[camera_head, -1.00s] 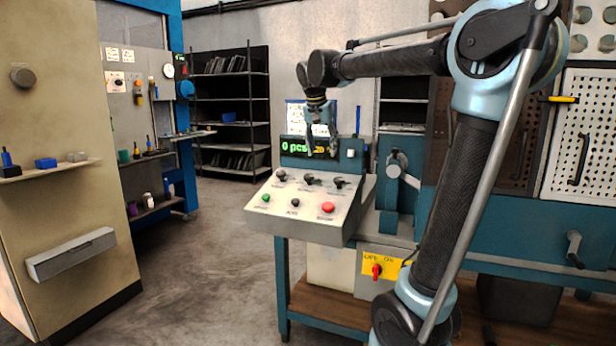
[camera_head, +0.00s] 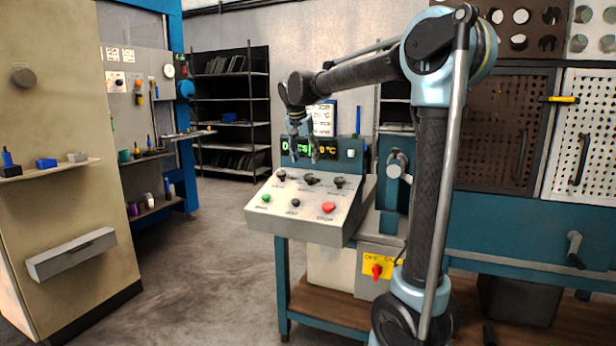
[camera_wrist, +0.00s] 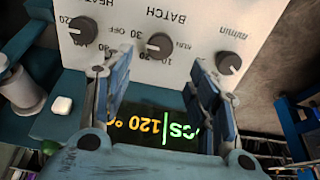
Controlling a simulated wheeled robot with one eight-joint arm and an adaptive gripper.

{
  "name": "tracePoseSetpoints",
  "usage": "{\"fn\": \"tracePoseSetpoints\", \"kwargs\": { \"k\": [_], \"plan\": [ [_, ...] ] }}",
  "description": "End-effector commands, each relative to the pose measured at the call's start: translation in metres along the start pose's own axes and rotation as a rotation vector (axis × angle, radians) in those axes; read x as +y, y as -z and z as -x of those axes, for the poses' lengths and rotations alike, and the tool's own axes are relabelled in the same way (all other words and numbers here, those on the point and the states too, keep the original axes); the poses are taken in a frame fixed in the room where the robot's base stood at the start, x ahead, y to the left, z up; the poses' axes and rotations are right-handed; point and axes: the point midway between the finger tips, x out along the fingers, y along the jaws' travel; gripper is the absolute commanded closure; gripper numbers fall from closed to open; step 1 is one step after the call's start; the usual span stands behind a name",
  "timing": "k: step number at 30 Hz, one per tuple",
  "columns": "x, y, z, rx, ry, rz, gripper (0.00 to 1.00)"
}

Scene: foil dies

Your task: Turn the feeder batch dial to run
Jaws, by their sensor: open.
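The feeder batch dial (camera_head: 311,179) is the dark middle knob of three on the sloped white panel. In the wrist view the batch dial (camera_wrist: 160,45) sits under the upside-down word BATCH, with OFF to its left and RUN to its right. I cannot tell its exact pointer direction. My gripper (camera_head: 303,152) is open and empty, in front of the green and yellow display and above the dial row. In the wrist view my gripper (camera_wrist: 152,80) has its fingers spread to either side of the dial's line, apart from it.
Two other knobs flank the dial, a heat knob (camera_wrist: 82,30) and a m/min knob (camera_wrist: 229,63). Green (camera_head: 266,198), black (camera_head: 295,203) and red (camera_head: 328,208) buttons lie below. A lever (camera_head: 397,168) stands right of the panel. Floor is clear at left.

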Motion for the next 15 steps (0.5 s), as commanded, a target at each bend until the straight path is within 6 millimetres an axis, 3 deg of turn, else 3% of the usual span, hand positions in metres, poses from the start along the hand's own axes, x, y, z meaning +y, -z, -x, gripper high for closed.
{"fn": "tracePoseSetpoints", "kwargs": {
  "k": [9,15],
  "plan": [
    [0.0,0.0,-0.056,0.0,0.0,-0.001,0.46],
    [0.0,0.0,-0.079,0.0,0.0,0.0,0.46]
  ]
}}
